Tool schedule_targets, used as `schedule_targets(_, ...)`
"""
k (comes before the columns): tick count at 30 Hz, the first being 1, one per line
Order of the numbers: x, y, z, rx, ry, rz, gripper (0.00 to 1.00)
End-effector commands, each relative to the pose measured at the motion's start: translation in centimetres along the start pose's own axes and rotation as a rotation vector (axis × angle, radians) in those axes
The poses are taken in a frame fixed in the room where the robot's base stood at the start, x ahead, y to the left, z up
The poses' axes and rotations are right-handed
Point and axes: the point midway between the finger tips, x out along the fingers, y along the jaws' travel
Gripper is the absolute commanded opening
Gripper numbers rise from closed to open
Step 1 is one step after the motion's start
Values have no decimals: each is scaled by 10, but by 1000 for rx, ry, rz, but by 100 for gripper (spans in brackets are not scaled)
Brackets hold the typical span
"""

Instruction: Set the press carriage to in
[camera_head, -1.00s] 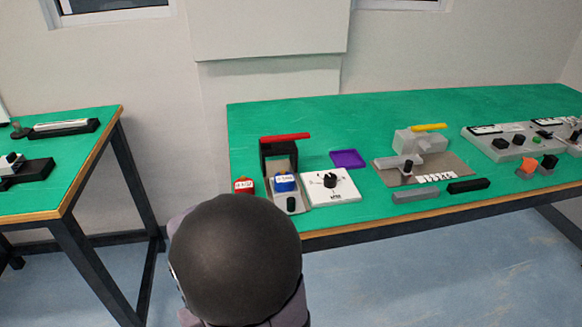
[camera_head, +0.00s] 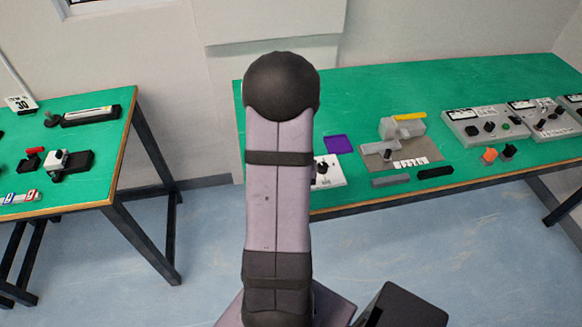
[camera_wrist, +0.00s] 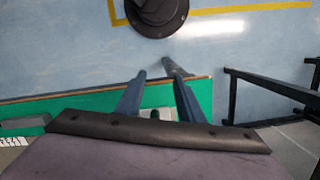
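In the head view now, my own arm stands in front of the spot where the black press-like device with a red lever was seen earlier, so it and its carriage are hidden. A second device with a yellow lever (camera_head: 410,117) stands on a metal plate farther right on the green table. My gripper (camera_wrist: 154,68) shows in the wrist view with a gap between its two fingers and nothing between the tips. It points over the blue floor and the table edge. It does not show in the head view.
A white panel with a black knob (camera_head: 328,171) is partly behind my arm. A purple tray (camera_head: 339,144), grey bar (camera_head: 391,181), black bar (camera_head: 435,172) and control boxes (camera_head: 484,125) lie on the right table. A left table (camera_head: 100,152) holds small devices. Floor lies between the tables.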

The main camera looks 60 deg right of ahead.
Motion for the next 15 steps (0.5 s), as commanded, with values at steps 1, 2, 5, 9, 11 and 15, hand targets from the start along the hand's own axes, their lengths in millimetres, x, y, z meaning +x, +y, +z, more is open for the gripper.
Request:
schedule_targets(1,-7,1,-22,16,28,-2,35)
schedule_targets(2,-8,0,-34,19,48,-2,35)
schedule_targets(5,-29,-2,-67,40,119,-5,35)
schedule_targets(9,-50,-3,-91,81,171,-11,35)
schedule_targets(11,-47,-3,-85,105,153,-12,35)
schedule_targets(15,-47,-3,-85,121,152,-13,35)
